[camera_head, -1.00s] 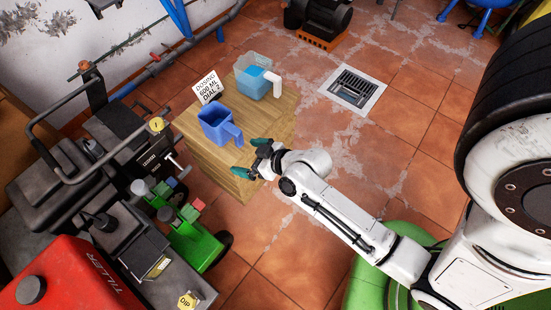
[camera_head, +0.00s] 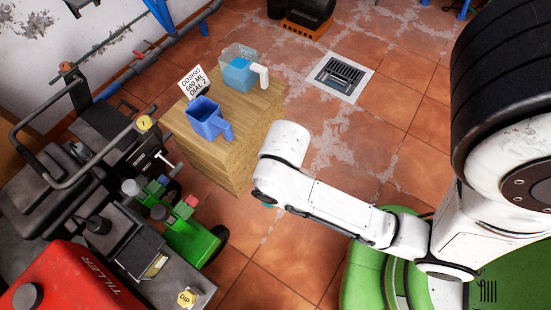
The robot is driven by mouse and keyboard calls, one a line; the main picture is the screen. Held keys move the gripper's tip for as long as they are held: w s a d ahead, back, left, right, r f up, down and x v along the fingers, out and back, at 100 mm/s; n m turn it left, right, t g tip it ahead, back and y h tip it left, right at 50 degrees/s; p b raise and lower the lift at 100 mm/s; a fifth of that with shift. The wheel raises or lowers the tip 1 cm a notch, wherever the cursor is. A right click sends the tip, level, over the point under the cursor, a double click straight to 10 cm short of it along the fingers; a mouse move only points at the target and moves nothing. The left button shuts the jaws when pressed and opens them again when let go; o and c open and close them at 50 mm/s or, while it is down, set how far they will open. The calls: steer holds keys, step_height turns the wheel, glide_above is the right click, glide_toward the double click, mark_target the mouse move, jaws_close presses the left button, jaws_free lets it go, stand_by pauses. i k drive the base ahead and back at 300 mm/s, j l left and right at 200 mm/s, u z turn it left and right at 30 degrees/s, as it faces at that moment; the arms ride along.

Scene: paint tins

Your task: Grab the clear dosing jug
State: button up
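The clear dosing jug (camera_head: 239,70) stands upright on the wooden crate-like stand (camera_head: 238,125), toward its back. It holds blue liquid and has a white handle on its right side. An opaque blue jug (camera_head: 207,120) stands in front of it, nearer me, with its handle to the right. My gripper is almost wholly hidden behind my own white wrist; only a small teal bit (camera_head: 268,204) shows below it. The wrist is right of and in front of the stand, apart from both jugs. I cannot see the fingers' opening.
A sign (camera_head: 193,82) reading "DOSING 600 ML DIAL 2" stands at the stand's left edge. A red and black tiller (camera_head: 75,275) and other machinery crowd the left. A floor drain (camera_head: 340,76) lies behind right. Tiled floor right of the stand is clear.

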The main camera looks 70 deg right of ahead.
mark_target(240, 67)
steer(key=i+l, duration=0.1)
steer(key=l, duration=0.4)
steer(key=i+l, duration=0.15)
steer(key=l, duration=0.3)
steer(key=i+l, duration=0.1)
steer(key=l, duration=0.4)
